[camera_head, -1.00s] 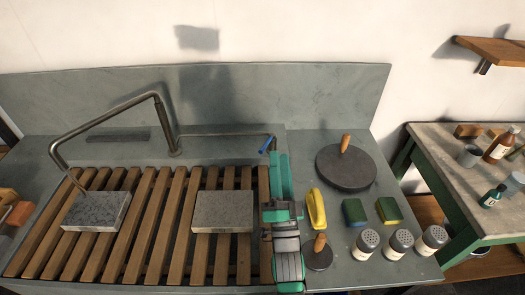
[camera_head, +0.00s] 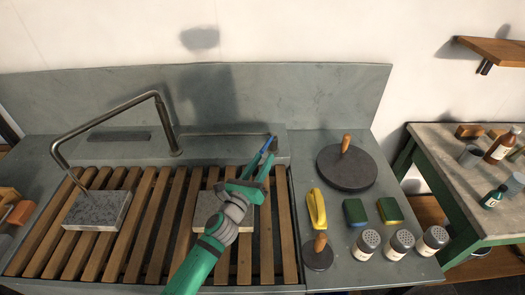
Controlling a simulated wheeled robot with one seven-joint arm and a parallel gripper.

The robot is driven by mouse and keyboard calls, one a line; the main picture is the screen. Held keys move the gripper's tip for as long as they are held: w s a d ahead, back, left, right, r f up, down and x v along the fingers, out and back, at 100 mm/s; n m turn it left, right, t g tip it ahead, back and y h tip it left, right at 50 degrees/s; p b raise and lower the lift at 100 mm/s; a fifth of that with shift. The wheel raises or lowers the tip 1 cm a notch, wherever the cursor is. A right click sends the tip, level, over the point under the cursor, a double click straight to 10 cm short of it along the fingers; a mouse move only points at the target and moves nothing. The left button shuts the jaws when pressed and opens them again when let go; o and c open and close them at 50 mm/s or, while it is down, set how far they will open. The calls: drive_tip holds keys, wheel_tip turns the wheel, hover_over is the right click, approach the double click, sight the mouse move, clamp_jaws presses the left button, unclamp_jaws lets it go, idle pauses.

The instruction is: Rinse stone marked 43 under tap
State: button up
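Two grey stones lie flat on the slatted wooden rack: a speckled left stone (camera_head: 97,211) and a right stone (camera_head: 207,208). I cannot read a mark on either. The bent metal tap pipe (camera_head: 110,121) reaches left, and its end comes down at the left stone. A thin pipe runs right from the tap's base to a blue lever (camera_head: 267,144). My green gripper (camera_head: 264,158) is at the lever with its fingers spread apart, the lever showing around the fingertips. I cannot tell whether they touch it. My wrist and arm hide much of the right stone.
The wooden slat rack (camera_head: 152,215) fills the sink. On the counter to the right are a round dark disc with a wooden handle (camera_head: 346,170), a yellow object (camera_head: 316,208), two sponges (camera_head: 355,212), a small handled disc (camera_head: 318,254) and several shaker cans (camera_head: 399,243).

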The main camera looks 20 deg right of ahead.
sight(263, 149)
drive_tip(key=a+f+m, duration=0.1)
drive_tip(key=a+f, duration=0.2)
drive_tip(key=a, duration=0.1)
drive_tip(key=shift+m+g+y, duration=0.3)
drive_tip(key=shift+m+y, duration=0.1)
drive_tip(key=shift+y, duration=0.1)
drive_tip(key=shift+f+x, duration=0.2)
drive_tip(key=shift+x, duration=2.65)
drive_tip(key=shift+f+x, duration=0.2)
drive_tip(key=shift+x, duration=2.65)
drive_tip(key=shift+w+a, duration=0.15)
drive_tip(key=shift+c, duration=0.2)
clamp_jaws()
